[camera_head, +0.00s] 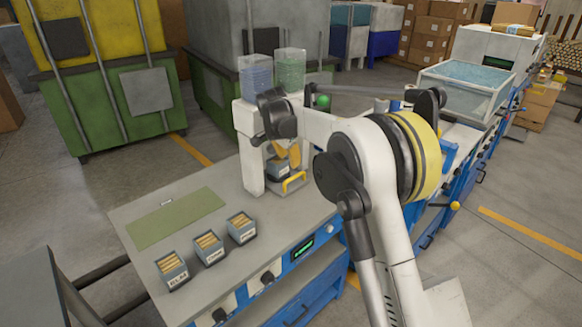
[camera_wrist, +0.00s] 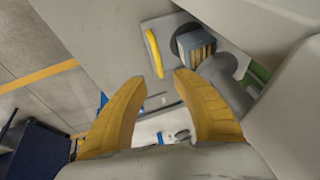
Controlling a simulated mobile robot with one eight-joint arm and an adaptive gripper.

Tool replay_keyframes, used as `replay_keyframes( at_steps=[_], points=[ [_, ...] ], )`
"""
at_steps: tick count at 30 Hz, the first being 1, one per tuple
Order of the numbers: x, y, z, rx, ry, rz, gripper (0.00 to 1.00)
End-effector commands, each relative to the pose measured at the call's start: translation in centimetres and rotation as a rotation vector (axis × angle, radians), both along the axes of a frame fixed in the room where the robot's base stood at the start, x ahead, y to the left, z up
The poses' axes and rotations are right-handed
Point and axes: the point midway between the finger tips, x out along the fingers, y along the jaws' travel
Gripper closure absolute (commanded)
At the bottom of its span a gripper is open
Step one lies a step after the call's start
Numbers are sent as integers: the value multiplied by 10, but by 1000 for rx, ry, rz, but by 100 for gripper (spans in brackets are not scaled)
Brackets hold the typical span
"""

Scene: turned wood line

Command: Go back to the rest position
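My gripper (camera_wrist: 161,78) is open in the wrist view, its two yellow fingers apart with nothing between them. In the head view my gripper (camera_head: 287,154) is at the white machine, partly hidden by my arm. A small blue-grey box (camera_wrist: 194,46) of wooden pieces sits in the machine's bay, just beyond the right fingertip. This box (camera_head: 278,170) also shows in the head view below the fingers. A yellow handle (camera_wrist: 154,53) is fixed to the plate beside it, and it also shows in the head view (camera_head: 295,181).
Labelled boxes of wooden pieces stand on the bench (camera_head: 290,228): left (camera_head: 172,270), middle (camera_head: 209,247) and right (camera_head: 242,228). A green mat (camera_head: 177,217) lies behind them. The white machine (camera_head: 249,150) with two clear hoppers (camera_head: 290,71) stands close around my gripper. Floor is open at right.

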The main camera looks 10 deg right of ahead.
Motion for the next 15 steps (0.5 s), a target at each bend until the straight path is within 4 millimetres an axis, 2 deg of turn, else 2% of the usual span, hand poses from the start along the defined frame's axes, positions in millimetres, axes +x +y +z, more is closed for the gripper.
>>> replay_keyframes(
  at_steps=[4,15],
  points=[
    [-4,2,9,0,0,0,66],
    [-7,1,14,-2,0,7,66]
  ],
)
